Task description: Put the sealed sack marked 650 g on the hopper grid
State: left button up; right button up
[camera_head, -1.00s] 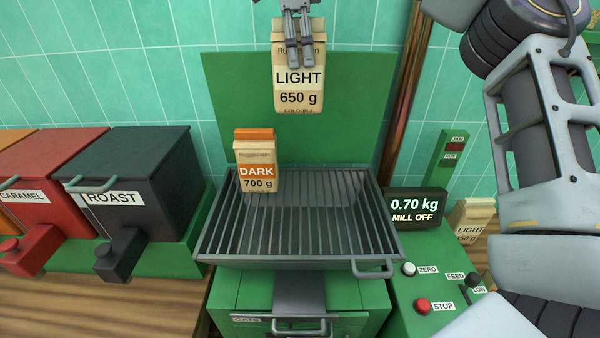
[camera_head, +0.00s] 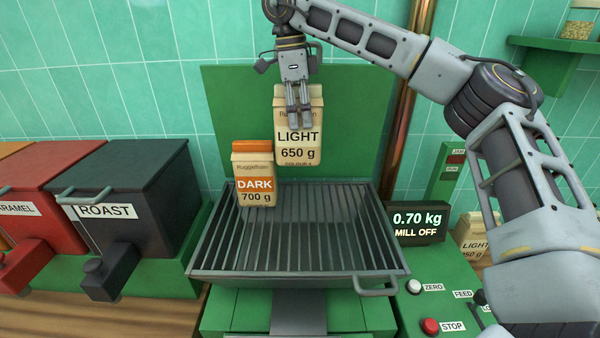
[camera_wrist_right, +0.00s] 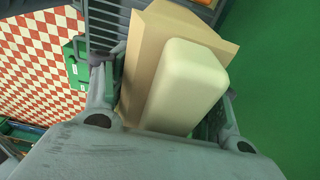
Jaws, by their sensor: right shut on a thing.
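The sack marked LIGHT 650 g (camera_head: 297,150) is cream with a pale label and hangs upright at the back of the hopper, in front of the green back panel. My right gripper (camera_head: 299,118) is shut on its upper part. In the right wrist view the sack (camera_wrist_right: 180,85) fills the space between the fingers (camera_wrist_right: 165,105). The hopper grid (camera_head: 320,240) is a dark barred tray. The sack's base appears above the grid's back edge; the exact gap cannot be told. My left gripper is not in view.
An orange-topped DARK 700 g sack (camera_head: 254,175) stands on the grid's back left, close to the held sack. The display (camera_head: 418,222) reads 0.70 kg, MILL OFF. Another LIGHT sack (camera_head: 474,238) stands at right, partly hidden. The grid's front and right are clear.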

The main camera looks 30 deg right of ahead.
aim_at(300, 160)
jog(key=shift+f+b, duration=1.1)
jog(key=shift+f, duration=4.9)
jog(key=shift+f, duration=0.5)
notch_tip(300, 160, down, 3)
jog(key=shift+r, duration=0.15)
jog(key=o, duration=1.6)
jog(key=shift+c, duration=0.2)
